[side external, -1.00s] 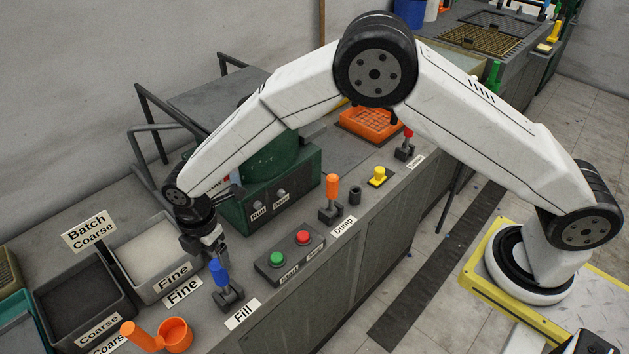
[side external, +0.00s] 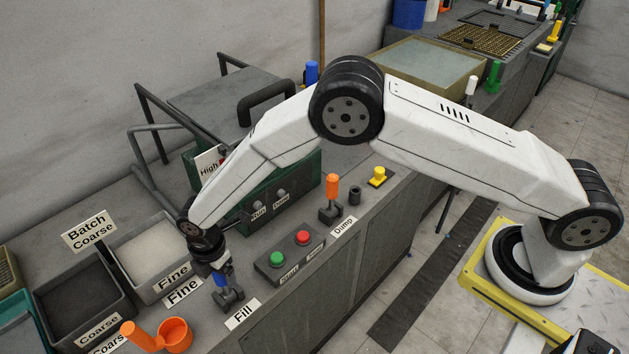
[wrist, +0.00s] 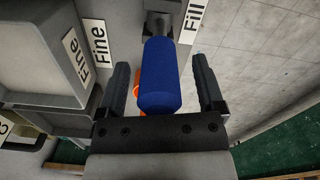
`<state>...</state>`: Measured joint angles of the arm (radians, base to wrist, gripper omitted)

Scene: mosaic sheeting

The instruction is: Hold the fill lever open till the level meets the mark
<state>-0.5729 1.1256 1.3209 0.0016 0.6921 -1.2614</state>
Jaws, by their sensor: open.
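The fill lever (side external: 221,280) has a blue grip on a dark base behind the "Fill" label (side external: 243,313). In the wrist view its blue grip (wrist: 161,75) stands between the two dark fingers. My gripper (wrist: 161,85) is open, with a finger on each side of the grip and a gap visible on both sides. In the side view my gripper (side external: 216,268) points down over the lever and hides the top of the grip. I cannot make out a level or a mark in either view.
Fine (side external: 193,259) and coarse (side external: 125,299) bins stand left of the lever. A button box with green (side external: 277,258) and red (side external: 303,237) buttons is to its right, then the orange dump lever (side external: 332,187). An orange scoop (side external: 174,335) lies in front.

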